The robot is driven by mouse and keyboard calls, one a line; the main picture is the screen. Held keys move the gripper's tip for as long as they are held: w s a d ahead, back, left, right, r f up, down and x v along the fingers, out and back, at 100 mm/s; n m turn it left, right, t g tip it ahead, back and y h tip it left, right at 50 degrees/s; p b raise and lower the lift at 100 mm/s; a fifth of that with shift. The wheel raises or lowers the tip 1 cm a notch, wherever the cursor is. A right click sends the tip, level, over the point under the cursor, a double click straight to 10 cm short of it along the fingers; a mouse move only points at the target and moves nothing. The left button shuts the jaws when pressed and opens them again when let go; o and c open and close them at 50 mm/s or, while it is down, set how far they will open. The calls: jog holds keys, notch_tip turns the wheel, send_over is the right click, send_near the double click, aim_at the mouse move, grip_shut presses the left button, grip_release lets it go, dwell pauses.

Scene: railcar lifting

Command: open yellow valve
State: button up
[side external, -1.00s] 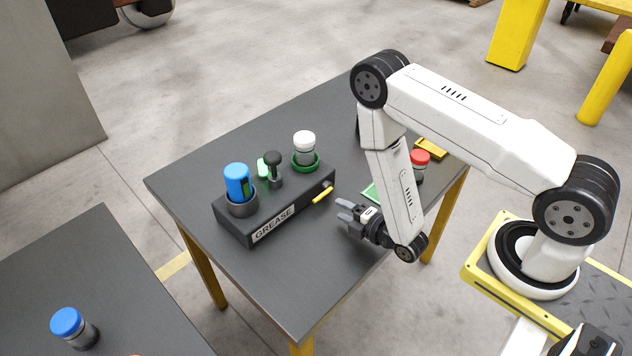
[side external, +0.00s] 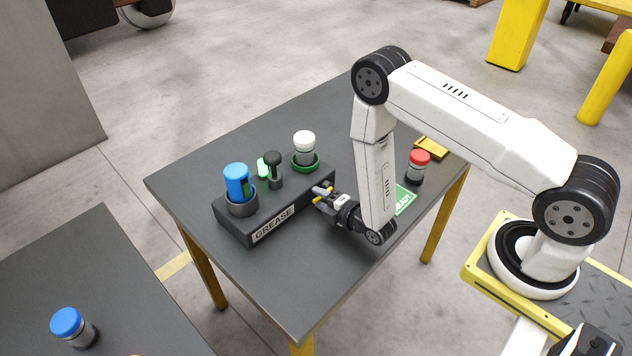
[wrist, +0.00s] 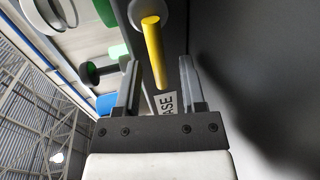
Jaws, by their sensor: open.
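The yellow valve (wrist: 153,50) is a short yellow lever on the front side of the dark grease box (side external: 233,232). In the wrist view the lever lies between the two open fingers of my gripper (wrist: 160,85), with a gap to either side. In the side view my gripper (side external: 322,196) is at the right end of the box and hides most of the lever. My gripper holds nothing.
On the box stand a blue canister (side external: 237,181) in a dark cup, a black-knobbed lever (side external: 273,165) and a white-capped bottle (side external: 304,145) in a green ring. A red-capped bottle (side external: 417,167) and a green card (side external: 404,199) are to the right. The table front is clear.

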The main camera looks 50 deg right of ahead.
grip_shut()
dwell(1.4)
